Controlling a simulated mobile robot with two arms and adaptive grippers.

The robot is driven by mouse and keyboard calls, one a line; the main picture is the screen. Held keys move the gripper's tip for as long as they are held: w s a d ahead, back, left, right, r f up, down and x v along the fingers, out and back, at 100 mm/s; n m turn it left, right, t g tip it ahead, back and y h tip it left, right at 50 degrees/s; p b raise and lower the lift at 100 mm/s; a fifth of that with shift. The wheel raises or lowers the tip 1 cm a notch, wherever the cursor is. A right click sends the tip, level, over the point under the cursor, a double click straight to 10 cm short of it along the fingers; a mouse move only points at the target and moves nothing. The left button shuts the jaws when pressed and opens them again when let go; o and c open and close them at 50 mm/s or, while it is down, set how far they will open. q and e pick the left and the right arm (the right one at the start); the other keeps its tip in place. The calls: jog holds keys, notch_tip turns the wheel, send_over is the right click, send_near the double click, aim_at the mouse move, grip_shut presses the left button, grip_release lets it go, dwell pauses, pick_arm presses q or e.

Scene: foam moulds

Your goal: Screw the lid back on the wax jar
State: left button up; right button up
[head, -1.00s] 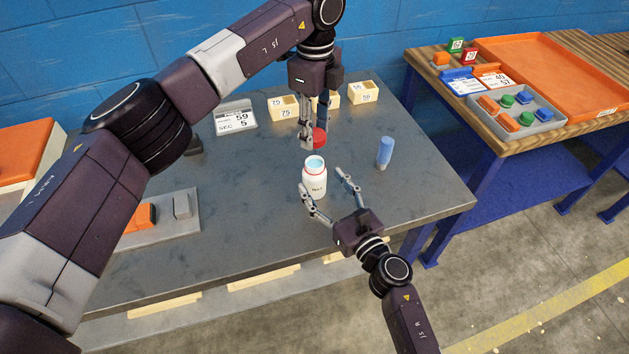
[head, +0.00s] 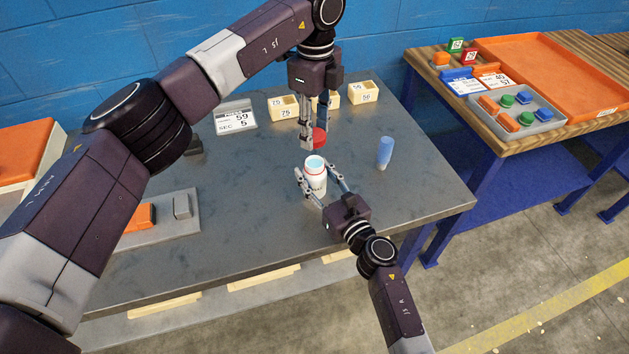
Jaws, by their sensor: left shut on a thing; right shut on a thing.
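The white wax jar (head: 318,184) stands upright on the grey table, its mouth open with pale blue showing inside a red rim. My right gripper (head: 318,177) is shut on the jar, with a finger on each side of it. The red lid (head: 319,138) is held by my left gripper (head: 312,136), just above and behind the jar's mouth. The lid and jar are apart. Part of the lid is hidden by the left gripper's fingers.
A blue cylinder (head: 385,153) stands to the right of the jar. Several cream boxes (head: 363,93) and a label stand (head: 236,118) are at the back. A grey fixture with an orange block (head: 141,217) lies at the left. The table's right front is clear.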

grip_shut()
pick_arm(q)
send_over(315, 165)
jog(key=shift+f, duration=2.5)
jog(key=shift+f, duration=0.1)
jog(key=shift+f, duration=0.8)
jog(key=shift+f, duration=0.55)
